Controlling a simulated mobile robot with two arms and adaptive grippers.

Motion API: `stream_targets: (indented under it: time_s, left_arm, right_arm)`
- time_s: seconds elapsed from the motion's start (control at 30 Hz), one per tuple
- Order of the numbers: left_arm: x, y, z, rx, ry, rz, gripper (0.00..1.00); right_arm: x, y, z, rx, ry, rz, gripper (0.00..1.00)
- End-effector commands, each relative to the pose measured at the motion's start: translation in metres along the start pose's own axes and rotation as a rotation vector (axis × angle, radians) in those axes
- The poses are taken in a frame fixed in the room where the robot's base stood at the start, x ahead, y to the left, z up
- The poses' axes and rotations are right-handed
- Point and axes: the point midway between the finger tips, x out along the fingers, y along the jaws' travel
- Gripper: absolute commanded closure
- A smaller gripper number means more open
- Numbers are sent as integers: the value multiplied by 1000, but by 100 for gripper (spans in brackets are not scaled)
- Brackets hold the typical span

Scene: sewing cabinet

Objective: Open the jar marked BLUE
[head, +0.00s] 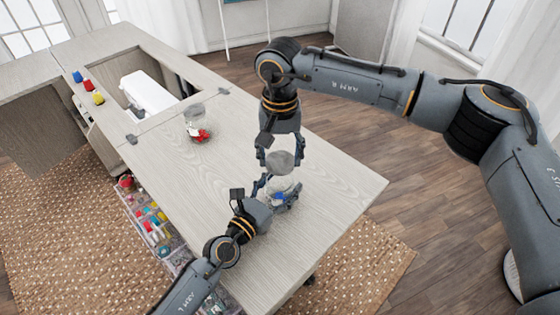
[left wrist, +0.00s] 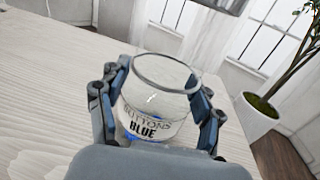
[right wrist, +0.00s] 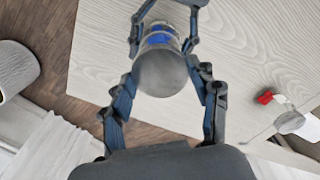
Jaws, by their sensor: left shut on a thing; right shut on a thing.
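The clear glass jar labelled "BUTTONS BLUE" (left wrist: 152,105) stands upright near the front edge of the tabletop, with blue buttons low inside. It also shows in the head view (head: 279,190). My left gripper (head: 279,197) is shut around its body, one finger on each side. My right gripper (head: 280,163) points down from above and is shut on the round grey lid (head: 280,160). The lid (right wrist: 160,73) is apart from the jar, just above its mouth. In the left wrist view the jar's rim is bare and open.
Another glass jar (head: 197,126) with red contents stands farther left on the table (head: 335,185). A white sewing machine (head: 148,92) sits in the cabinet opening. Blue, red and yellow spools (head: 88,85) line the far left. An open drawer (head: 152,222) of supplies lies below the front edge.

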Motion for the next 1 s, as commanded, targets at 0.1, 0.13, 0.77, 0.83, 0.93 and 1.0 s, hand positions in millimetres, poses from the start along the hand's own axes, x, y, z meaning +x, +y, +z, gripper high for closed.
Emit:
stream_targets:
  time_s: [0.1, 0.13, 0.77, 0.83, 0.93, 1.0]
  left_arm:
    - [0, 0, 0, 0, 0, 0, 100]
    - [0, 0, 0, 0, 0, 0, 100]
    - [0, 0, 0, 0, 0, 0, 8]
    - [-2, 0, 0, 0, 0, 0, 8]
    - [-12, 0, -2, 1, 3, 1, 8]
    - [-23, 0, -2, 1, 3, 1, 8]
  right_arm:
    - [-12, 0, 0, 0, 0, -1, 78]
    - [-13, 0, 0, 0, -1, -1, 78]
    - [-12, 0, 0, 0, -1, -1, 78]
    - [-12, 0, 0, 0, -1, -1, 78]
    - [-12, 0, 0, 0, -1, -1, 78]
    - [-12, 0, 0, 0, -1, -1, 78]
